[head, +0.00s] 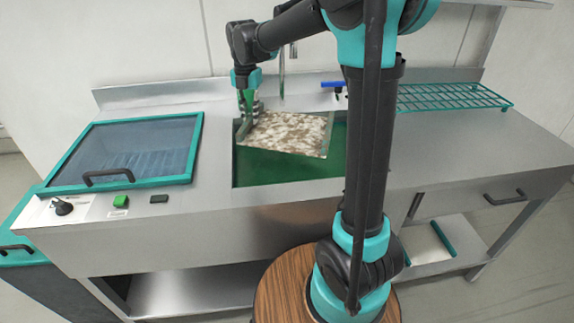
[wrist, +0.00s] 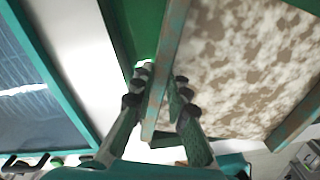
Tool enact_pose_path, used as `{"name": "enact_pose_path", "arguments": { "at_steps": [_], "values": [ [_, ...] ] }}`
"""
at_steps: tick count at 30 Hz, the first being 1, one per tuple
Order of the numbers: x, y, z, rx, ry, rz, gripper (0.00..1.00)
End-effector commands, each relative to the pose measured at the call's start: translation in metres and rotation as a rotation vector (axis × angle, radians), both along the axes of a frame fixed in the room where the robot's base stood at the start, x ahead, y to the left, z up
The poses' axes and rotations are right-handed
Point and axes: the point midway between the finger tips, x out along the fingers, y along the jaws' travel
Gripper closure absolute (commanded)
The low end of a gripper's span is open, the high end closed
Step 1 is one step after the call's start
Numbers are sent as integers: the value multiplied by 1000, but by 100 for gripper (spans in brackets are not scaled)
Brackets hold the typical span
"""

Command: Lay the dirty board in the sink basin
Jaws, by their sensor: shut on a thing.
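The dirty board (head: 290,134) is a flat piece blotched brown and white, with a thin frame along its edges. My gripper (head: 249,112) is shut on its left edge and holds it over the green sink basin (head: 265,170). In the wrist view the two fingers (wrist: 160,98) pinch the board's edge, and the blotched face (wrist: 245,70) fills the right side. The board looks a little tilted. The front part of the basin shows bare; the back part is hidden under the board. I cannot tell whether the board touches the basin's rim.
A teal-framed glass lid (head: 135,150) with a black handle lies left of the basin. A tap (head: 282,75) stands behind the basin, and a blue lever (head: 333,85) sits nearby. A green wire rack (head: 450,97) is at the back right. The right counter (head: 450,145) is clear.

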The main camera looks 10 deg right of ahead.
Motion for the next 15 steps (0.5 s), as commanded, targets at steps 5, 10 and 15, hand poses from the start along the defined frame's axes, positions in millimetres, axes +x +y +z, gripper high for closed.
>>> {"name": "enact_pose_path", "arguments": {
  "at_steps": [5,10,15],
  "values": [
    [0,0,-36,0,0,0,100],
    [0,0,-77,0,0,0,100],
    [0,0,-118,0,0,0,100]
  ]
}}
